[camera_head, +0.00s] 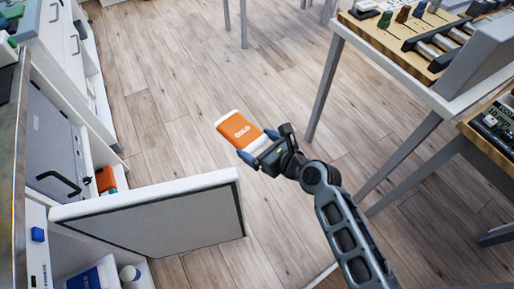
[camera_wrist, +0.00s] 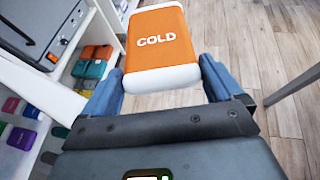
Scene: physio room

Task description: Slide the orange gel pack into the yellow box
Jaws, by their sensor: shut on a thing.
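The orange gel pack (camera_head: 238,129) has white ends and white lettering. It also shows in the wrist view (camera_wrist: 157,45), where the lettering reads COLD. My gripper (camera_head: 259,147) is shut on the pack near one white end, with a blue finger on each side. It holds the pack out in front, above the wooden floor. I cannot make out a yellow box in either view.
An open white-edged cabinet door (camera_head: 150,203) stands left of my gripper. Beside it are shelves with coloured packs, seen in the wrist view as a teal pack (camera_wrist: 95,70) and others. A table (camera_head: 440,98) with trays stands at right. Floor between is clear.

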